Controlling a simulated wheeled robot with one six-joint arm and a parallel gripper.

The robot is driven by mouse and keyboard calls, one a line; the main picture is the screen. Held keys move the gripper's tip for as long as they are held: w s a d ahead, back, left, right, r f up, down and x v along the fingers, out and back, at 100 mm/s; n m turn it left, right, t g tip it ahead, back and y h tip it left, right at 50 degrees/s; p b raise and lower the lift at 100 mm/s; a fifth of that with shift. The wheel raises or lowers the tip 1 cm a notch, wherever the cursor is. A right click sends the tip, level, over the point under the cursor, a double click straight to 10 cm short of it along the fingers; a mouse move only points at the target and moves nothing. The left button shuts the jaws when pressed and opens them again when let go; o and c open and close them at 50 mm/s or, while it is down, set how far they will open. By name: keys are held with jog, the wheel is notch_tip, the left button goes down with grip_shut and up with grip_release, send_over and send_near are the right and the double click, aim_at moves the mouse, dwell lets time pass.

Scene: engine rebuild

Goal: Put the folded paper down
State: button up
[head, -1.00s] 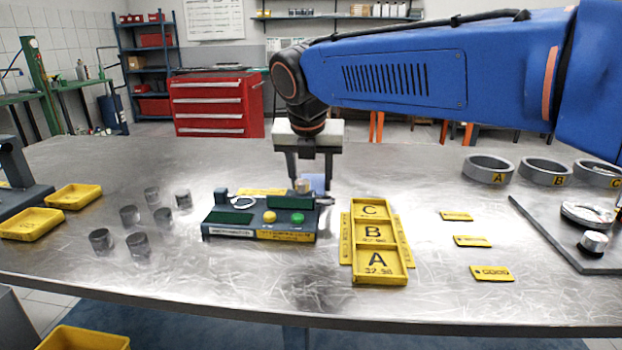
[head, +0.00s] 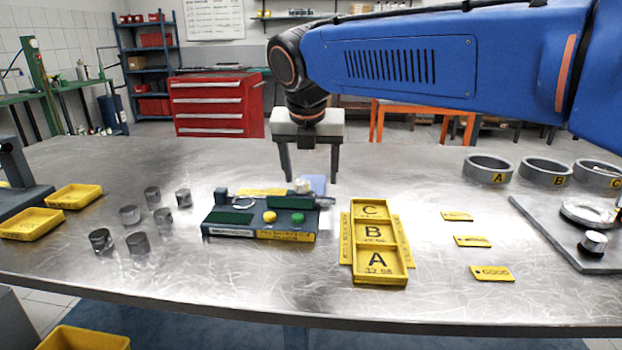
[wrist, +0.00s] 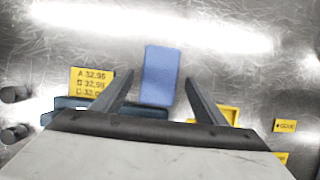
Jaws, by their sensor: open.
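The folded paper, a small pale blue rectangle (head: 319,183), lies flat on the metal table just behind the right end of the dark measuring device (head: 230,217). In the wrist view the blue paper (wrist: 160,72) shows between and beyond the fingers. My gripper (head: 310,180) is open and empty, with its fingers pointing down above the area of the paper and the device. The paper appears apart from both fingers. In the head view the device hides part of the paper.
A yellow tray marked A, B and C (head: 378,280) stands right of the device. Several metal cylinders (head: 137,243) stand to its left. Yellow tags (head: 472,241) and grey rings (head: 487,168) are further right.

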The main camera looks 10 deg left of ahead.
jog(key=v, duration=0.8)
jog(key=shift+r, duration=0.35)
jog(key=shift+o, duration=0.6)
jog(key=v, duration=0.6)
jog(key=shift+s+a+f, duration=0.1)
jog(key=shift+s+f, duration=0.05)
jog(key=x, duration=1.7)
jog(key=c, duration=1.1)
